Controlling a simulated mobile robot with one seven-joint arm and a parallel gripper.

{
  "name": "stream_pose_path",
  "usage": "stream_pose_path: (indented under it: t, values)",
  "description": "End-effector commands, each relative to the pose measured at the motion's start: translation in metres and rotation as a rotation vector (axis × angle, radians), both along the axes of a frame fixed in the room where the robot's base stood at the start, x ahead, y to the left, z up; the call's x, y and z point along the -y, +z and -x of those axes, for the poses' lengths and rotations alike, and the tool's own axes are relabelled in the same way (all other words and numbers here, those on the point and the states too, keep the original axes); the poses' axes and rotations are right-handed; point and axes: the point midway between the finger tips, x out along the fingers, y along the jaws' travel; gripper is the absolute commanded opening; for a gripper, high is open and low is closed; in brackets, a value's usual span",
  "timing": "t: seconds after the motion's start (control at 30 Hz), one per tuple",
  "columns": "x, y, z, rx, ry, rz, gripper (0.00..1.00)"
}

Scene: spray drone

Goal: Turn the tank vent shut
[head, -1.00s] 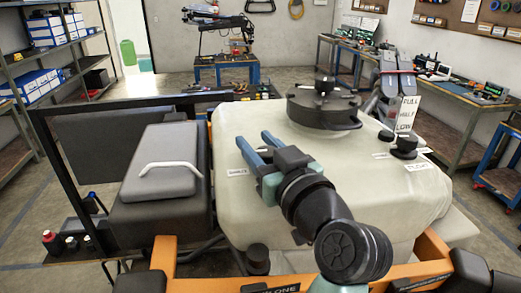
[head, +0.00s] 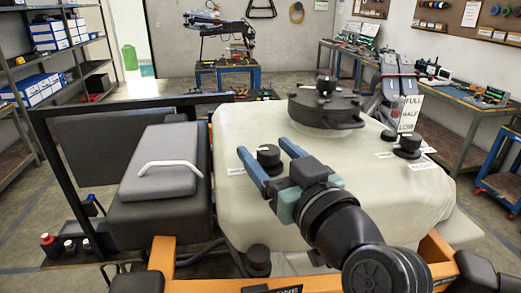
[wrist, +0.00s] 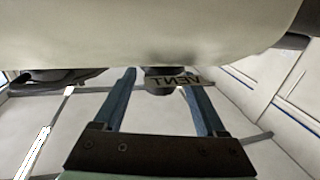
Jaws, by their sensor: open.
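The pale tank (head: 350,190) fills the middle of the head view. A black vent knob (head: 268,153) with a white mark on top stands on it. In the wrist view the dark knob (wrist: 163,72) shows beside a tag reading VENT (wrist: 180,81), seen upside down. My gripper (head: 263,145) is open, with one blue finger on each side of the knob in the head view. In the wrist view the knob shows between the fingers, a little nearer the right one. I cannot tell whether either finger touches it.
A large black lid (head: 325,105) stands behind on the tank. Another black knob (head: 407,146) stands at the right, near a FULL/HALF/LOW sign (head: 410,112). A dark grey box (head: 160,165) with a white handle lies left. An orange frame (head: 210,285) runs along the front.

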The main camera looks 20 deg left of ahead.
Motion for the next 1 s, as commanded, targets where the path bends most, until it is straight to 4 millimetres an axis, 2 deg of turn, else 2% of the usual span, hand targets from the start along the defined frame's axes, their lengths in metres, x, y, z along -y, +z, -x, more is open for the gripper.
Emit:
stream_pose_path:
  t: [0.03, 0.2, 0.4, 0.67, 0.9, 1.0]
  values:
    - [0.011, -0.005, 0.007, 0.003, -0.007, 0.001, 0.73]
    - [0.039, -0.005, 0.033, 0.001, -0.007, 0.001, 0.73]
    - [0.062, -0.003, 0.054, 0.001, -0.004, 0.001, 0.73]
    - [0.07, -0.001, 0.062, -0.001, 0.0, 0.001, 0.73]
    - [0.069, 0.0, 0.062, -0.001, -0.003, 0.001, 0.73]
    - [0.073, 0.007, 0.055, 0.013, -0.054, -0.011, 0.73]
